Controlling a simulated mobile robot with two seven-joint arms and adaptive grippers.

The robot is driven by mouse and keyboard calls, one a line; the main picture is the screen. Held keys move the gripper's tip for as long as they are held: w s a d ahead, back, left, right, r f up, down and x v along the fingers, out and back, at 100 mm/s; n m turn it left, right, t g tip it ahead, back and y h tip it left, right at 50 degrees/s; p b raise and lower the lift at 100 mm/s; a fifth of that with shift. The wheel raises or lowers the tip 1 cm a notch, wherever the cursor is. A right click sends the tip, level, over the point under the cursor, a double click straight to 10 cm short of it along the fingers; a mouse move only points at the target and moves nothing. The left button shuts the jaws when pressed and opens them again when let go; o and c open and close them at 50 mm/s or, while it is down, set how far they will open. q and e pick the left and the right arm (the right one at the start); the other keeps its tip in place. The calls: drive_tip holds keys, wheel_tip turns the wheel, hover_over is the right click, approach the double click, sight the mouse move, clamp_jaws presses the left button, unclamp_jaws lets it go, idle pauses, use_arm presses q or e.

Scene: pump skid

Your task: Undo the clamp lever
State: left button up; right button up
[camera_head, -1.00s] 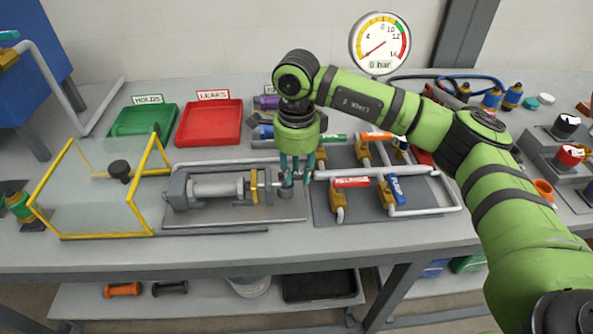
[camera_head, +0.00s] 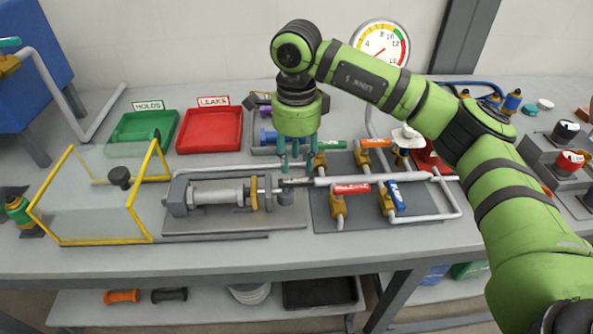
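The clamp (camera_head: 286,197) is a small grey block at the right end of a grey cylinder fixture (camera_head: 216,193). A short dark grey lever (camera_head: 297,182) lies roughly level just above it, its end close to the pipe. My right gripper (camera_head: 298,168) points down over the lever from above and behind. Its teal fingers stand apart, and I see nothing between them. The tips are near the lever, but I cannot tell whether they touch it. My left gripper is not in view.
A clear guard with yellow frame (camera_head: 150,190) stands open at left. Green tray (camera_head: 166,147) and red tray (camera_head: 237,130) lie behind. Pipes with red-handled (camera_head: 350,189) and blue-handled (camera_head: 394,196) valves stand right of the clamp.

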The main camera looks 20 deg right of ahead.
sight(296, 181)
wheel_tip(296, 181, up, 6)
drive_tip(key=shift+r, duration=0.2)
